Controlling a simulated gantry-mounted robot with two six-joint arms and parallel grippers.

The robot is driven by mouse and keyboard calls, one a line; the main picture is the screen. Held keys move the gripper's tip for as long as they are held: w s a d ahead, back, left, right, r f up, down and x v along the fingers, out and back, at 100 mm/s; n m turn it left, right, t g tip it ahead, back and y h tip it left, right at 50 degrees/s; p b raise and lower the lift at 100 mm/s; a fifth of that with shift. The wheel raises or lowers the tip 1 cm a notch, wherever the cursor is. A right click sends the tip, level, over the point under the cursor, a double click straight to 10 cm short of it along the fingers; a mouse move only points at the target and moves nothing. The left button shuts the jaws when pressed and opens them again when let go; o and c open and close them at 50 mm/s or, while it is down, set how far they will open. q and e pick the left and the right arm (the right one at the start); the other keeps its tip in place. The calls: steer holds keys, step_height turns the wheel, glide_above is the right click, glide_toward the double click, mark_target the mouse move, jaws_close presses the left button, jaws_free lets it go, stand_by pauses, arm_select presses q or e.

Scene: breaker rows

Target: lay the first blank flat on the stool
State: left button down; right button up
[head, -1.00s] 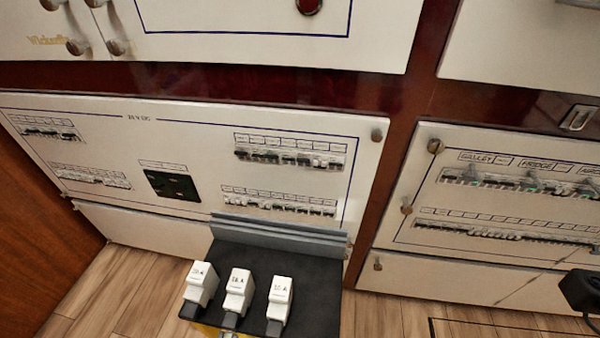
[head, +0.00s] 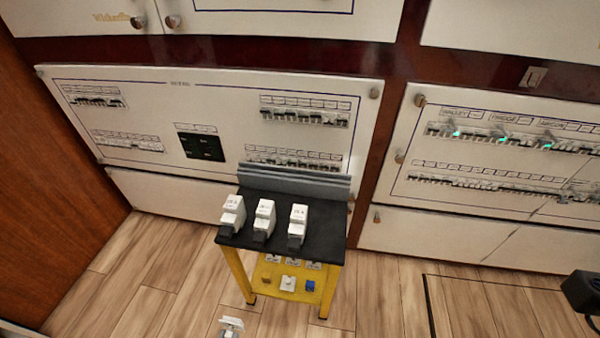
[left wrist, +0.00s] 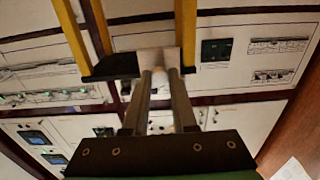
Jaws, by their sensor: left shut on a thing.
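The stool has a black top (head: 325,225), yellow legs and a grey slotted rack (head: 295,182) along its back edge. Several parts of the stool also show upside down in the left wrist view (left wrist: 108,68). My left gripper (head: 231,326) shows at the bottom edge in the head view, in front of and below the stool top. In the left wrist view my left gripper (left wrist: 160,76) is shut on a pale flat blank (left wrist: 158,58). The blank appears apart from the stool. My right gripper's fingers are not in view.
Three white breakers (head: 264,216) stand on the stool's front left and middle. A yellow lower shelf (head: 268,270) holds small brown, white and blue pieces. White breaker panels (head: 220,90) line the wall behind. A black device (head: 581,293) is at the right edge.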

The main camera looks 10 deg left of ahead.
arm_select(q)
steer(key=r, duration=0.1)
steer(key=r+p, duration=0.1)
steer(key=shift+s+r, duration=0.3)
steer(key=shift+r, duration=0.1)
steer(key=w+r+p, duration=0.1)
steer(key=r+p, duration=0.1)
steer(key=r, duration=0.1)
steer(key=w+r+p, duration=0.1)
steer(key=shift+w+r, duration=0.25)
steer(key=shift+w, duration=0.1)
step_height(320, 180, up, 8)
steer(key=f+p, duration=0.1)
steer(key=p, duration=0.5)
step_height(320, 180, up, 11)
steer(key=p, duration=0.5)
glide_above(228, 334)
step_height(228, 334, up, 29)
steer(key=p, duration=3.7)
steer(key=shift+s+f, duration=0.2)
steer(key=shift+s, duration=0.2)
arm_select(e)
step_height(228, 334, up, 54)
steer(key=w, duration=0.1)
